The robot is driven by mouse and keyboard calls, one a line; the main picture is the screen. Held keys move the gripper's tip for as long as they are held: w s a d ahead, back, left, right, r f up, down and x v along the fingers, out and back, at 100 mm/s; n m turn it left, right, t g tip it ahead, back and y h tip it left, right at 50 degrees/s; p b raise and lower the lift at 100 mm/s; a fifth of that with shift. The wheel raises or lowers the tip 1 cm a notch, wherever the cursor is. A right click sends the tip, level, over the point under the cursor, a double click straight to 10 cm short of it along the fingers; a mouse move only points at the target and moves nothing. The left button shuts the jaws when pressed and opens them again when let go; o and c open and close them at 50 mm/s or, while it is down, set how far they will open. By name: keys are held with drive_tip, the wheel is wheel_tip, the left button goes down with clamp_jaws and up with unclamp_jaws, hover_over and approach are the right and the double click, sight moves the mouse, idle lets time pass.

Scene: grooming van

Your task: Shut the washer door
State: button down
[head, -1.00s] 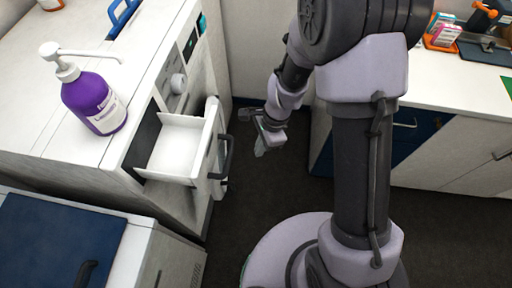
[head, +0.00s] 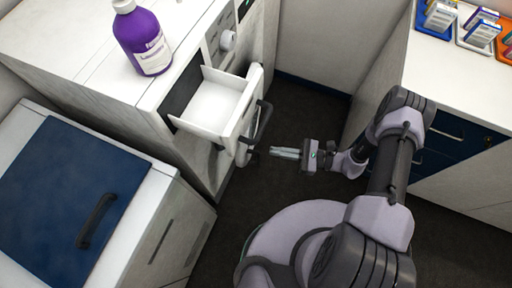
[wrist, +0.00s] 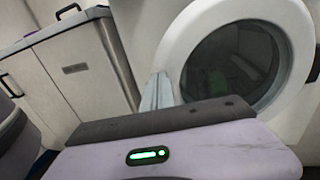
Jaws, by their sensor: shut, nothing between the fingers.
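The white washer (head: 206,165) stands at upper left in the head view. In the wrist view the door (wrist: 178,42) is a white ring around dark glass. My gripper (head: 273,153) is shut and empty, its fingers pointing left at the door with a small gap in the head view. In the wrist view the fingers (wrist: 157,92) overlap the ring's left edge.
An open white drawer (head: 212,104) juts out above the door. A purple bottle (head: 143,40) stands on the washer top. A blue-lidded cabinet (head: 70,190) is at left. A counter with blue drawers (head: 440,135) is at right. Dark floor lies between.

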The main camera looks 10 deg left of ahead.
drive_tip(key=a+b, duration=0.1)
drive_tip(key=a, duration=0.6)
drive_tip(key=shift+s+a, duration=0.15)
drive_tip(key=shift+a, duration=0.1)
